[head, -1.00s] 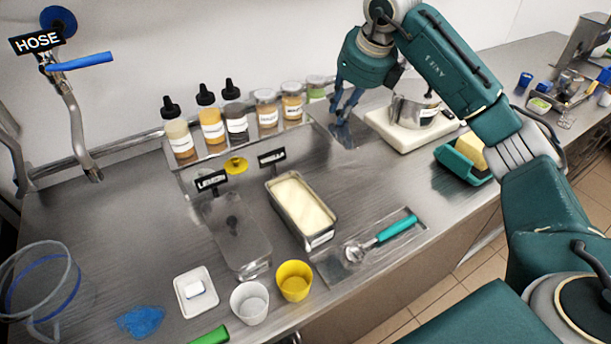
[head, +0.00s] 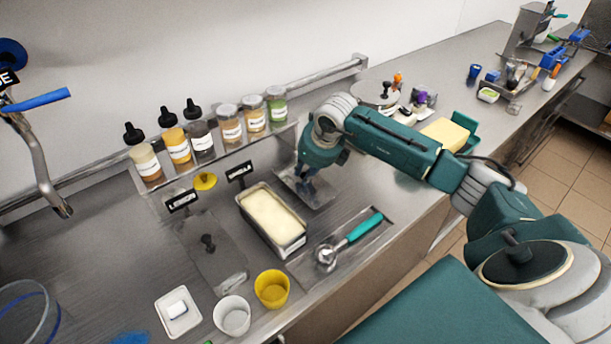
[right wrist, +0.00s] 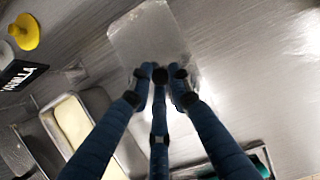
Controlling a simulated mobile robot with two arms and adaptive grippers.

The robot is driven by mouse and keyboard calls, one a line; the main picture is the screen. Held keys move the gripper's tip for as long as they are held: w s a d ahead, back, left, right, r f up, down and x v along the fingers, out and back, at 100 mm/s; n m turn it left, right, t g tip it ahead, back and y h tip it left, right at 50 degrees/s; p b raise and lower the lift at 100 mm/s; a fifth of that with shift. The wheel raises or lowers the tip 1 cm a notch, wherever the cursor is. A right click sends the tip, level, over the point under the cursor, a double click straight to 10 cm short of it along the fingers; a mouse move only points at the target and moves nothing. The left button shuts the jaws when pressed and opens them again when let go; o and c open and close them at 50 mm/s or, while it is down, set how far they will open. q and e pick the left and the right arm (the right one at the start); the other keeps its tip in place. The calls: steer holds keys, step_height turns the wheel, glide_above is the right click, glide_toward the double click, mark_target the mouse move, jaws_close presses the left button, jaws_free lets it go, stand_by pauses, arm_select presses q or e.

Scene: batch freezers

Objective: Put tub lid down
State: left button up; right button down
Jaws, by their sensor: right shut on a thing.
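My right gripper (head: 306,182) is shut on the knob of a flat, clear-grey tub lid (head: 318,193). The lid lies roughly level just right of the open vanilla tub (head: 299,245), low over the steel counter. I cannot tell whether it touches the counter. In the right wrist view the lid (right wrist: 150,35) reaches out beyond the fingers (right wrist: 160,76), which close around its dark knob. The vanilla tub holds pale ice cream and shows there at lower left. My left gripper is out of view.
A lidded lemon tub (head: 230,278) stands left of the vanilla tub. A teal-handled scoop (head: 362,228) lies in front right. Bottles and jars (head: 230,127) line the back shelf. Yellow (head: 271,289) and white (head: 232,315) cups stand in front.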

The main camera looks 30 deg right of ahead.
step_height(320, 180, down, 2)
steer(key=shift+f, duration=0.25)
steer(key=c, duration=1.6)
jaws_free()
steer(key=shift+r, duration=0.25)
steer(key=shift+s+r, duration=0.1)
steer(key=shift+r, duration=0.1)
steer(key=b+v, duration=0.4)
steer(key=v, duration=0.7)
steer(key=shift+r, duration=0.25)
